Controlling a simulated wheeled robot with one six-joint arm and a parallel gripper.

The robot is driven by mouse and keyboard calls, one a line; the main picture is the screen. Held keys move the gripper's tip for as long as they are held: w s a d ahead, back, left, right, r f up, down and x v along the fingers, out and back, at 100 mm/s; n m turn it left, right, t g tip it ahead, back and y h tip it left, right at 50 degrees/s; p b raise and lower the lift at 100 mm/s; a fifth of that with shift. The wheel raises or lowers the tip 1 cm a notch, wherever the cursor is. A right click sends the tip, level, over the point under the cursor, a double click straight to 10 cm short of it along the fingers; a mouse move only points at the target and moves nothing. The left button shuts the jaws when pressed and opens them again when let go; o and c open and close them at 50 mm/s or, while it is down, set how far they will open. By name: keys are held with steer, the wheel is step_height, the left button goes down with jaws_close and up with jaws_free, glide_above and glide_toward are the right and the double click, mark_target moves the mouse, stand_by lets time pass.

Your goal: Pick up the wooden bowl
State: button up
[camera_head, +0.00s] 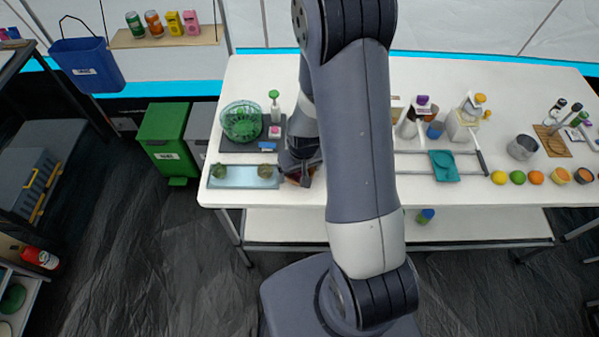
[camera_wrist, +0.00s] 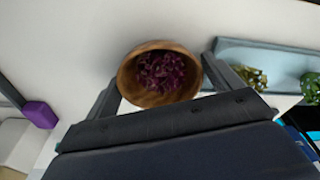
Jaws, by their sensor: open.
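The wooden bowl (camera_wrist: 131,75) holds dark purple-red leafy pieces and stands on the white table. In the wrist view my gripper (camera_wrist: 160,82) is open, with one finger on each side of the bowl. Its left finger is close to the bowl's left side and its right finger close to the right side; I cannot tell whether either touches. In the head view my gripper (camera_head: 300,180) is low at the table's front edge, and the arm hides most of the bowl, with only a brownish bit showing under it.
A pale blue tray (camera_head: 243,184) with two green items lies just left of my gripper. Behind it are a green basket (camera_head: 241,121) and a pump bottle (camera_head: 275,106). A teal cutting board (camera_head: 443,166) and several fruits lie to the right on the white table (camera_head: 470,80).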

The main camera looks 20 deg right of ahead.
steer(key=shift+f, duration=0.15)
steer(key=shift+c, duration=0.5)
steer(key=c, duration=0.7)
